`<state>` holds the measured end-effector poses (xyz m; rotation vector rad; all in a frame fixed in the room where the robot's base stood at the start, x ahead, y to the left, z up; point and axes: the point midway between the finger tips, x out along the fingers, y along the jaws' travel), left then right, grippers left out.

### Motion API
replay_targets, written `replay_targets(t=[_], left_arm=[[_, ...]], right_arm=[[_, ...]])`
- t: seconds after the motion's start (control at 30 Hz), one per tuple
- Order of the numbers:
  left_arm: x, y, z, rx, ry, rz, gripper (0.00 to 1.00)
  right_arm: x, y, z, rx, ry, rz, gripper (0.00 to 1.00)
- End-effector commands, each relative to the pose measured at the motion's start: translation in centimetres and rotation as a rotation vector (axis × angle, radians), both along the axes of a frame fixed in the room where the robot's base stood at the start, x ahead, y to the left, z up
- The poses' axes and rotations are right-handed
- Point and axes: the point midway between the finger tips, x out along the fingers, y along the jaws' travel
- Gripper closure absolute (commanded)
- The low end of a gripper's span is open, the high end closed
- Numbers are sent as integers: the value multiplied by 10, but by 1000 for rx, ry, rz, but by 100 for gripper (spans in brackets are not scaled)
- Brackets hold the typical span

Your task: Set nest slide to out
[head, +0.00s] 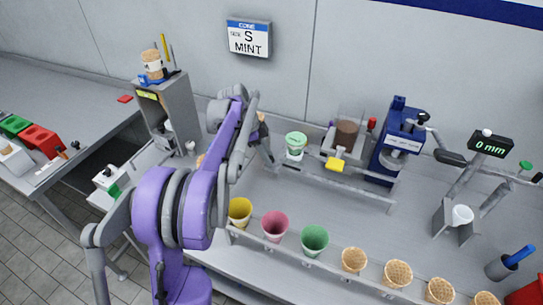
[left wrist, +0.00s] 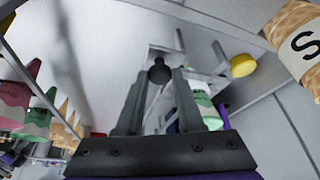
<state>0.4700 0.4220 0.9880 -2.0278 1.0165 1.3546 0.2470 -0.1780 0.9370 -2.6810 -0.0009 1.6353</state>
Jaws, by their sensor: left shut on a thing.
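My left gripper (left wrist: 168,78) is shut on a small round black knob (left wrist: 159,70), which shows between its fingertips in the left wrist view. I take the knob to be the handle of the nest slide. In the head view my left gripper (head: 266,150) is beyond my purple arm, over the back of the bench, and the arm hides much of that spot. The slide's body and how far it is drawn cannot be made out. My right gripper is not in view.
A brown-filled hopper (head: 345,132) and a blue machine (head: 399,145) stand farther right. A grey dispenser (head: 177,104) stands left.

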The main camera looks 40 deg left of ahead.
Motion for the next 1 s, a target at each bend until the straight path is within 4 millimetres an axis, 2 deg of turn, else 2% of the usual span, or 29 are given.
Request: replay_targets(t=[0.17,0.2,0.33,0.6,0.73,0.87,1.0], left_arm=[[0,4,1,8,-1,5,100],[0,4,1,9,-1,6,58],[0,3,1,7,-1,5,35],[0,2,1,6,-1,4,34],[-2,4,7,5,0,5,34],[-7,11,27,6,-1,6,34],[-14,20,54,6,-2,6,34]], right_arm=[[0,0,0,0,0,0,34],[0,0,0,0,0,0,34],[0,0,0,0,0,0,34],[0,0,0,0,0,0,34],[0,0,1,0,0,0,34],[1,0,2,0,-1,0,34],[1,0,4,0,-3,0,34]])
